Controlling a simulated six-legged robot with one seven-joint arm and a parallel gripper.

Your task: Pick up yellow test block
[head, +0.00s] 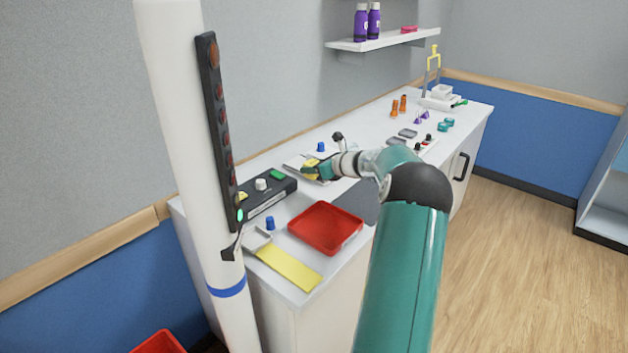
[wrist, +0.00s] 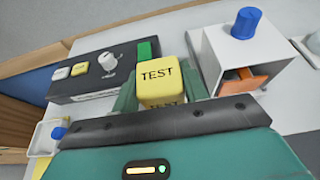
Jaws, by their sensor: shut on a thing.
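The yellow test block (wrist: 157,76) has "TEST" printed on it and sits between the fingers of my gripper (wrist: 158,100) in the wrist view. My gripper is shut on it. In the head view the block (head: 311,163) shows as a small yellow shape at the tip of my gripper (head: 316,170), above the white counter. The block's lower part is hidden by the gripper body. I cannot tell whether it touches the surface beneath.
A black control box (wrist: 104,70) with a knob and buttons is left of the block. A white open-fronted box (wrist: 244,60) with a blue knob (wrist: 246,22) is close on the right. A red tray (head: 325,227) and yellow strip (head: 289,267) lie nearer on the counter. A white pole (head: 182,130) stands left.

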